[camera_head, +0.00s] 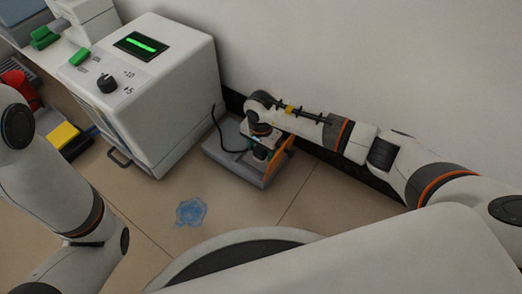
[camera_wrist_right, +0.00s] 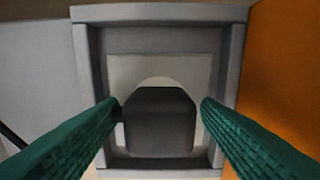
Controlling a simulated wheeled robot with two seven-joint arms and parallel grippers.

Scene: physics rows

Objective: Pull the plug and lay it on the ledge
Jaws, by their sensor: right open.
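The dark plug (camera_wrist_right: 160,120) sits in a square grey recessed frame (camera_wrist_right: 234,60) in the right wrist view. My right gripper (camera_wrist_right: 160,112) is open, with its green ridged fingers on either side of the plug. A gap shows at the right finger; I cannot tell whether the left finger touches it. In the head view my right gripper (camera_head: 262,150) points down over a low grey unit (camera_head: 222,152) on the floor, and my wrist hides most of the plug. A black cable (camera_head: 214,118) runs to it. I cannot make out which surface is the ledge. My left gripper is out of view.
A white machine (camera_head: 165,95) with a green display and a dial stands left of the grey unit. An orange panel (camera_wrist_right: 285,75) rises close beside the right finger. The wall is close behind. A blue patch (camera_head: 191,211) lies on the open tiled floor.

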